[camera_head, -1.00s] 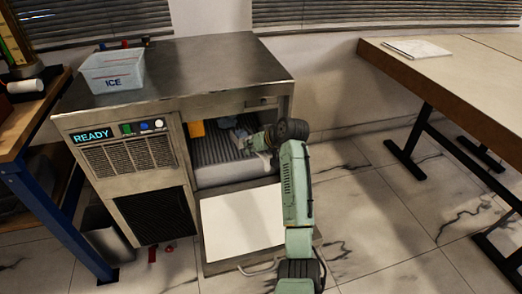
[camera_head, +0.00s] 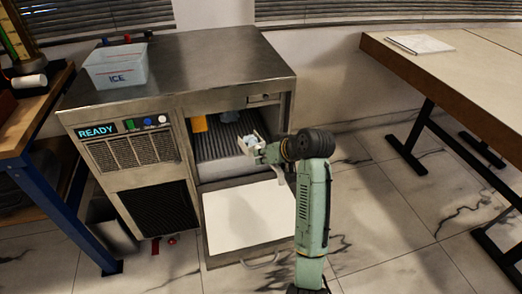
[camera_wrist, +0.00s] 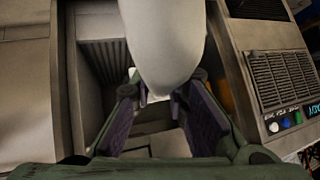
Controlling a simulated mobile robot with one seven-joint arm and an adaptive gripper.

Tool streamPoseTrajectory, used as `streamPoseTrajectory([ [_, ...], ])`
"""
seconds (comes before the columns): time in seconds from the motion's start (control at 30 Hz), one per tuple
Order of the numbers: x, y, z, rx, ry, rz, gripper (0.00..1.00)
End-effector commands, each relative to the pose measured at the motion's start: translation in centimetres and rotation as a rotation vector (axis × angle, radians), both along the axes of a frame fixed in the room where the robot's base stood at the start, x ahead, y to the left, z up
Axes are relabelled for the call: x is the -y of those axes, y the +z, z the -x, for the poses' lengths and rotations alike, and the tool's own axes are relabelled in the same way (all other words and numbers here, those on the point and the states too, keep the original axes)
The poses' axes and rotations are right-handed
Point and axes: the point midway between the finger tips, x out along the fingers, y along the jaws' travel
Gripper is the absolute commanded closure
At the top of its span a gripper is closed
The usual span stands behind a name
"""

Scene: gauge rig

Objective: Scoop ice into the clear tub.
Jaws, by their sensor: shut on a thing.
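The clear tub (camera_head: 114,72), pale blue and marked ICE, stands on top of the steel ice machine (camera_head: 205,60) at its left. My gripper (camera_head: 268,151) is at the mouth of the machine's open bin (camera_head: 216,140). It is shut on a scoop (camera_head: 249,145), whose pan points left and holds pale bluish pieces that look like ice. In the wrist view, a smooth pale part of the scoop (camera_wrist: 162,45) rises between the fingers and hides much of the bin.
The bin's door (camera_head: 247,216) hangs open in front of the machine. An orange piece (camera_head: 199,124) is inside the bin at left. The machine's panel reads READY (camera_head: 97,131). A table (camera_head: 450,70) stands at right, a blue-legged bench (camera_head: 60,215) at left. The machine top's right side is clear.

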Motion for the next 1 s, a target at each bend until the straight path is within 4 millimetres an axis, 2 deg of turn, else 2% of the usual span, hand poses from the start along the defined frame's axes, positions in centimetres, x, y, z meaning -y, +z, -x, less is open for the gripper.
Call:
streamPoseTrajectory([
  [0.3,1.3,1.6,4.0,0.001,-0.002,0.000,1.00],
  [0.5,1.9,2.2,5.7,0.001,0.000,-0.001,1.00],
  [0.7,2.1,2.5,6.4,0.000,-0.001,0.001,1.00],
  [1.0,2.1,2.5,6.5,0.000,-0.001,0.001,1.00],
])
